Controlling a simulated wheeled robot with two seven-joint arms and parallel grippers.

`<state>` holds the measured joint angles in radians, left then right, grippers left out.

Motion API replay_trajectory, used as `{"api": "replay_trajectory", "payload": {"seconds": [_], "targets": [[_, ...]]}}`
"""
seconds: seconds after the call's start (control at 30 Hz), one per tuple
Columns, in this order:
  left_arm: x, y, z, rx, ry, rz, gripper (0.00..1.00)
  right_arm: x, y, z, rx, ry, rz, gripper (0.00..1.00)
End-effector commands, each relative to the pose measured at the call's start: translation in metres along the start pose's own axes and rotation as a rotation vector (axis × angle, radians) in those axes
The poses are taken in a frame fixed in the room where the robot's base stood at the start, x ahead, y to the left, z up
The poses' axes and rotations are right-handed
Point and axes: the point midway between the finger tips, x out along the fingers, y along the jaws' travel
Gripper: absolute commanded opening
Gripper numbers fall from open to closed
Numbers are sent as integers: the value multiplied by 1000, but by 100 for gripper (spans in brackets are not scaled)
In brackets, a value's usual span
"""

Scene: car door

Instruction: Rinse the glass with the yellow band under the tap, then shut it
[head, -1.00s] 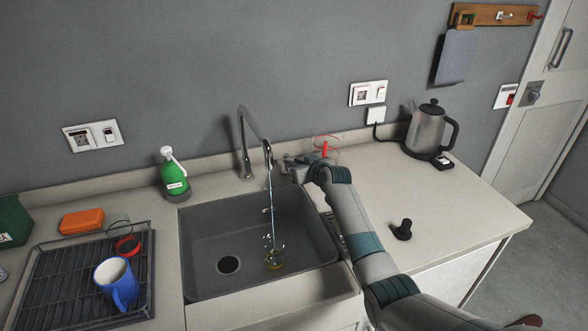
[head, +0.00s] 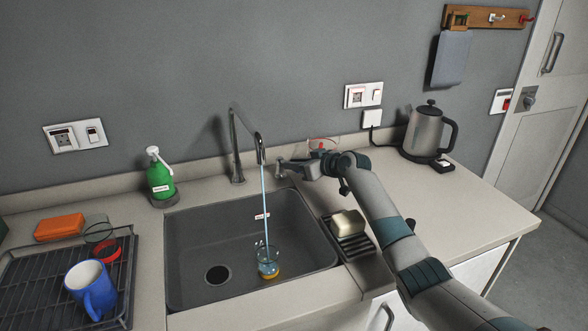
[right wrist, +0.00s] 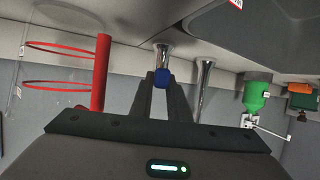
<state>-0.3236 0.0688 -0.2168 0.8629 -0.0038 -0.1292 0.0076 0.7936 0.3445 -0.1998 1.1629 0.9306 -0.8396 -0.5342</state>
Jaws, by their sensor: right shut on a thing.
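The glass with the yellow band (head: 268,264) is a clear tumbler standing in the grey sink (head: 200,245), with yellow near its base. The tap (head: 236,145) has a curved chrome spout, and a thin stream of water (head: 265,210) falls from it into the glass. My right gripper (head: 284,166) is at the tap's control, right of the spout. In the right wrist view my right gripper (right wrist: 162,85) is shut on a small blue-tipped tap handle (right wrist: 161,76), with a chrome post just beyond. My left gripper is out of view.
A clear vessel with red rings and a red upright handle (right wrist: 101,72) stands close beside my right gripper. A soap bar (head: 347,223) sits right of the sink. A green soap bottle (head: 160,178), blue mug (head: 91,290) and rack are left; a kettle (head: 424,133) is right.

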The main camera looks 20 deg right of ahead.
Motion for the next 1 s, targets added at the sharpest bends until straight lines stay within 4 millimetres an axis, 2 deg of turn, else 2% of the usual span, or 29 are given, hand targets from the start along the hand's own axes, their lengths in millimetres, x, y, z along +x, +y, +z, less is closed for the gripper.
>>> {"api": "replay_trajectory", "payload": {"seconds": [0.17,0.2,0.23,0.27,0.67,0.87,1.0], "targets": [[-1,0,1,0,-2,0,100,-1,1,-5,0,8,3,0],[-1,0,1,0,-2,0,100,-1,1,-5,0,7,3,25],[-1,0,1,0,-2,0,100,-1,1,-4,0,7,3,32],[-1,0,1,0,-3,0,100,-1,1,-4,0,6,3,34],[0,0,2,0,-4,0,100,-2,0,-1,0,2,2,34],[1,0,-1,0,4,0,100,-13,0,0,-1,2,1,34],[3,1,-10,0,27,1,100,-28,0,0,-2,1,2,34]]}}
